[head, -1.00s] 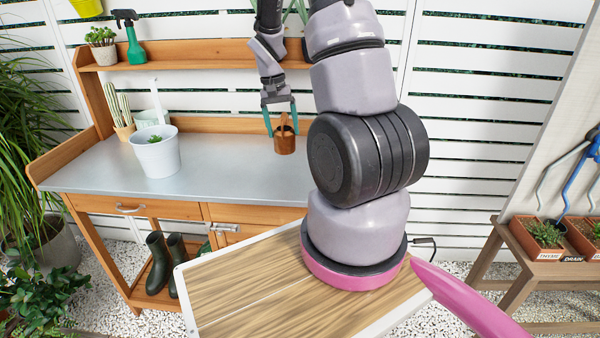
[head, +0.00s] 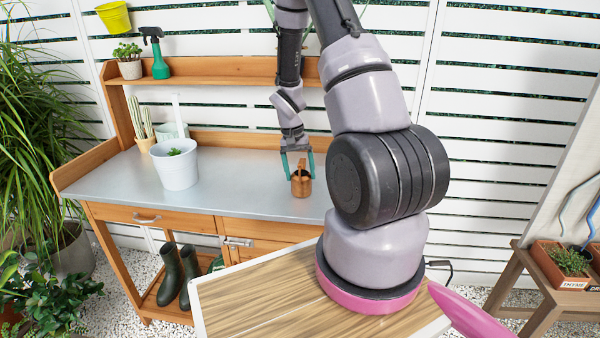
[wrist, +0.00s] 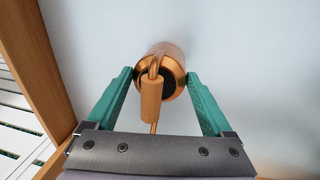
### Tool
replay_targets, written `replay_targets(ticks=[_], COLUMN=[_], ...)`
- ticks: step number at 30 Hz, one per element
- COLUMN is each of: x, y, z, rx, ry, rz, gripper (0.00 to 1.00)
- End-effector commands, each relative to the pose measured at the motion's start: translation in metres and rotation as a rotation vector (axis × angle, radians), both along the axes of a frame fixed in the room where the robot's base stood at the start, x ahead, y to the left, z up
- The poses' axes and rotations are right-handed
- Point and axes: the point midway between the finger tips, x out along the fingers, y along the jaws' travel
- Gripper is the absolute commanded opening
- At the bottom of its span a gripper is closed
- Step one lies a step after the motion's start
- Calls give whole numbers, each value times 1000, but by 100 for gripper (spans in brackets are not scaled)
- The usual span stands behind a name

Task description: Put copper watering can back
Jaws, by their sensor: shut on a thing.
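The copper watering can (head: 301,187) is upright at the metal tabletop, right of the white pot. My gripper (head: 298,174) points down with its teal fingers on either side of the can and is shut on it. In the wrist view the can (wrist: 173,62) sits between the fingertips (wrist: 161,78), with its dark opening and its handle facing the camera. I cannot tell whether its base touches the tabletop.
The potting bench's metal top (head: 235,190) is clear around the can. A white pot (head: 176,172) and cacti (head: 141,124) stand at its left. A shelf (head: 215,74) runs above with a green spray bottle (head: 157,55). A planter stand (head: 545,290) is at the right.

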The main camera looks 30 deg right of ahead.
Motion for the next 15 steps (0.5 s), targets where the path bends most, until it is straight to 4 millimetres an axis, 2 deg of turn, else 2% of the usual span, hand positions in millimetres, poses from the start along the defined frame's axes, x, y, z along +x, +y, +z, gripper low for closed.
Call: replay_targets(ticks=[1,2,3,11,15], x=[0,0,0,0,2], y=[0,0,0,0,2], z=[-2,-2,-2,1,15], rx=[-1,0,0,0,-1], ry=[1,0,0,0,-3], rz=[0,0,0,0,1], gripper=[0,93,100,100,100])
